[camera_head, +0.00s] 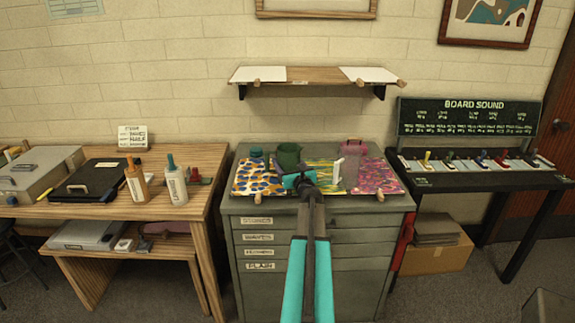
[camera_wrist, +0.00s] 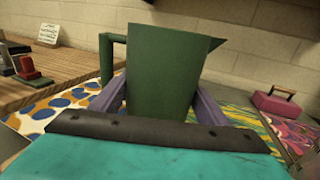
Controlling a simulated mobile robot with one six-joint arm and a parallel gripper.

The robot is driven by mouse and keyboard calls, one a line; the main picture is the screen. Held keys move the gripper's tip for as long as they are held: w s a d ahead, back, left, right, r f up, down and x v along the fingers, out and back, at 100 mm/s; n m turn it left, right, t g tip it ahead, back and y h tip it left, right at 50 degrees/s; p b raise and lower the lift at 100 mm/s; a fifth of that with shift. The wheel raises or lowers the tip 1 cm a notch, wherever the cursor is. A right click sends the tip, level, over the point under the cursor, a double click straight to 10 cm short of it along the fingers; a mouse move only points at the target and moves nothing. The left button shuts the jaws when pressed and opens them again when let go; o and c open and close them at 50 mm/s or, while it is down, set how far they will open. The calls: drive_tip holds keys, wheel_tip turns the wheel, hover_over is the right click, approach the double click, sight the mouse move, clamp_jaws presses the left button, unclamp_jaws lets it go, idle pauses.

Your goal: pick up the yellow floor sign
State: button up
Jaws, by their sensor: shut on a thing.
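I see no yellow floor sign in either view. My gripper (camera_head: 298,179) reaches over the top of the grey drawer cabinet. In the wrist view its two purple fingers (camera_wrist: 158,108) are shut on a green jug (camera_wrist: 165,70), one on each side. The jug is upright, with its handle to the left and its spout to the right. In the head view the jug (camera_head: 289,155) shows just beyond my gripper. I cannot tell whether its base touches the cabinet top, as my gripper hides it.
Patterned sheets (camera_head: 262,180) lie on the grey cabinet (camera_head: 232,203), with a pink box (camera_head: 355,146) at its right. A wooden table (camera_head: 205,160) with bottles (camera_head: 176,182) stands left, a black sound board table (camera_head: 470,182) right. A shelf (camera_head: 313,75) hangs above.

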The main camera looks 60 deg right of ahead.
drive_tip(key=o, duration=1.1)
drive_tip(key=shift+s+a, duration=0.1)
drive_tip(key=shift+s, duration=0.05)
drive_tip(key=shift+b+v, duration=1.4)
drive_tip(key=shift+v, duration=4.45)
